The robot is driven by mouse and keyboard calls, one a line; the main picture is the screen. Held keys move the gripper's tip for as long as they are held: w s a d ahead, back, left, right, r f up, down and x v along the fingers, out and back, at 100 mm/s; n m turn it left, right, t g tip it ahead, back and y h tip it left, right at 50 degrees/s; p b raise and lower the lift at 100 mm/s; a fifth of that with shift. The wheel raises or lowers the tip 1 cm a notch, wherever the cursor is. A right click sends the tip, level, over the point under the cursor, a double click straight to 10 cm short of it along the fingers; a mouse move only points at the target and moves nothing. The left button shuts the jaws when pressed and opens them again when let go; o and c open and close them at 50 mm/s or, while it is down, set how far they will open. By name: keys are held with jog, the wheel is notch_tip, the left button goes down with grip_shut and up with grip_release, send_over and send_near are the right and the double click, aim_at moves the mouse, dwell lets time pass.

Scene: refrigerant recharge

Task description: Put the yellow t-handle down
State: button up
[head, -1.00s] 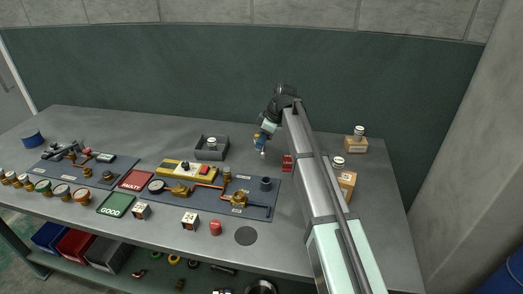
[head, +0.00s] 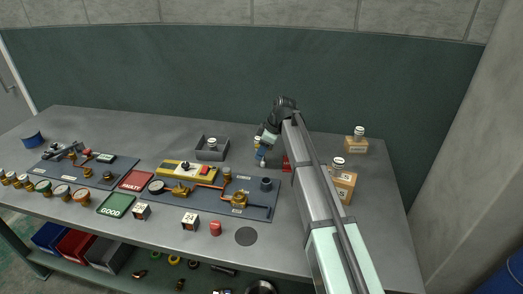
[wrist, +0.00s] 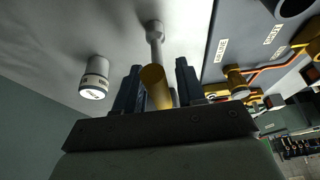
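The yellow t-handle (wrist: 155,88) sits between the two fingers of my gripper (wrist: 159,78) in the wrist view. Its grey shaft (wrist: 156,38) points away from the palm toward the grey table. The fingers stand close on either side of the yellow grip, and my gripper looks shut on it. In the head view, my gripper (head: 263,151) is low over the table, behind the right end of the blue-grey panel (head: 258,209). The handle is small there and partly hidden; I cannot tell whether its shaft touches the table.
A grey tray (head: 199,154) holding a white-capped item stands left of my gripper. A white-capped bottle (wrist: 95,78) stands near the fingers in the wrist view. Cardboard boxes (head: 344,186) bearing white-capped bottles are right of my arm. A red block (head: 286,163) is partly hidden by my arm.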

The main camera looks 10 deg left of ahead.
jog(key=shift+o, duration=0.5)
jog(key=shift+r, duration=0.1)
jog(key=shift+r, duration=0.2)
jog(key=v, duration=1.2)
jog(key=shift+f, duration=0.15)
